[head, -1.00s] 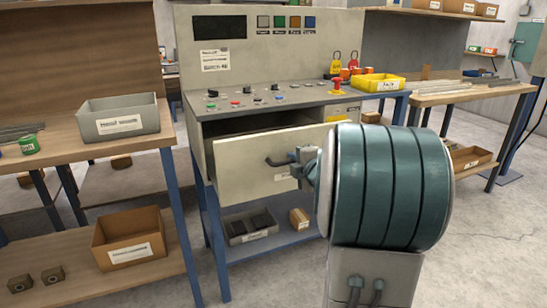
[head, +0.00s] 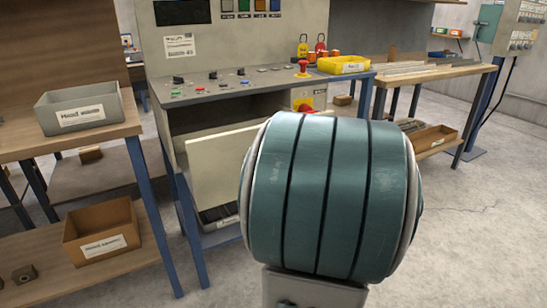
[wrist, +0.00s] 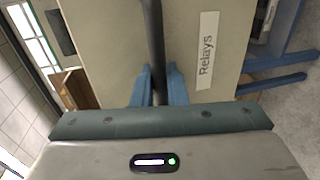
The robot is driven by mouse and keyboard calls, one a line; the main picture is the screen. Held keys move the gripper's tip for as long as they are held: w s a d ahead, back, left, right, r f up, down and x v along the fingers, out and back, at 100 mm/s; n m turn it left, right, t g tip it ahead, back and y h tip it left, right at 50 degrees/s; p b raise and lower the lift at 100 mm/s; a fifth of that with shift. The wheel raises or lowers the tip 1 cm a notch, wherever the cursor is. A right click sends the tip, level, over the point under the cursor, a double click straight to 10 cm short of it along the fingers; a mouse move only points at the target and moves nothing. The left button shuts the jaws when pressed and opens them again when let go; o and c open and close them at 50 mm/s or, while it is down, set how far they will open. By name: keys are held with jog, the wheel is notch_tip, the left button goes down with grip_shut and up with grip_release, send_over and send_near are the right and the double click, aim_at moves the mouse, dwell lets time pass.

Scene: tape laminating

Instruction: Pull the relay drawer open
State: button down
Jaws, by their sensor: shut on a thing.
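The relay drawer's pale front panel (head: 215,165) stands out from the grey control console (head: 215,110) in the head view, with a dark gap behind its top edge. In the wrist view the drawer front (wrist: 110,50) fills the middle and carries a "Relays" label (wrist: 207,50). Its dark bar handle (wrist: 152,40) runs between the blue fingers of my gripper (wrist: 157,85), which is shut on it. In the head view my teal arm link hides the gripper, the handle and the drawer's right part.
A workbench with a grey bin (head: 85,108) stands left, with a cardboard box (head: 102,230) on its lower shelf. A yellow tray (head: 343,65) sits on the console's right end. Another bench (head: 440,80) stands right. The floor at right is clear.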

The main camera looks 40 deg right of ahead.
jog(key=c, duration=1.8)
grip_release()
jog(key=shift+d, duration=0.1)
jog(key=shift+s, duration=0.1)
jog(key=p+v, duration=0.3)
jog(key=v, duration=1)
jog(key=shift+s+p, duration=0.4)
